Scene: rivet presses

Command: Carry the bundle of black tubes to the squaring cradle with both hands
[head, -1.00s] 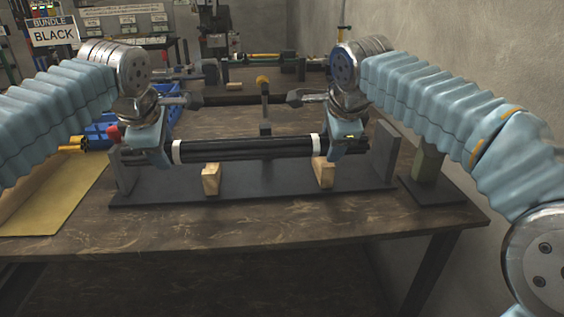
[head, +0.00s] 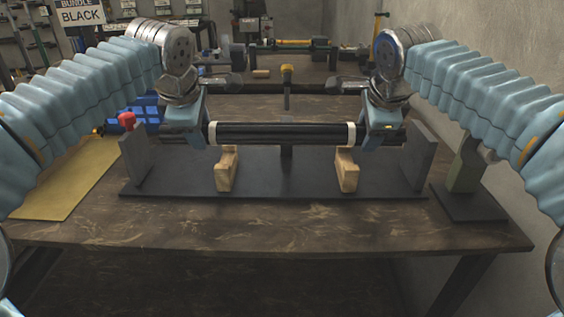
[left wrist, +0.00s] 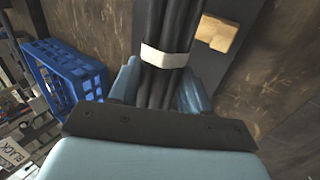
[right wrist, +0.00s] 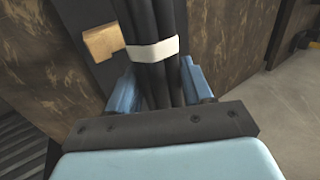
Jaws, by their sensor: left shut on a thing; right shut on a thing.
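The bundle of black tubes (head: 280,133) is held level, with a white band near each end. My left gripper (head: 185,133) is shut on its left end and my right gripper (head: 381,135) on its right end. The left wrist view shows the tubes (left wrist: 170,30) between the fingers beside a white band; the right wrist view shows the tubes (right wrist: 155,20) held likewise. The squaring cradle (head: 290,183) is a dark base with two wooden blocks (head: 227,170) and (head: 347,172) and grey end plates (head: 134,157) and (head: 419,158). The bundle appears above the blocks; the gap is unclear.
A blue crate (head: 140,112) stands behind the cradle's left end. A yellow mat (head: 62,185) lies at the left of the table. A post with a yellow top (head: 287,80) stands behind the bundle. A green block stand (head: 468,172) is at the right. The table front is clear.

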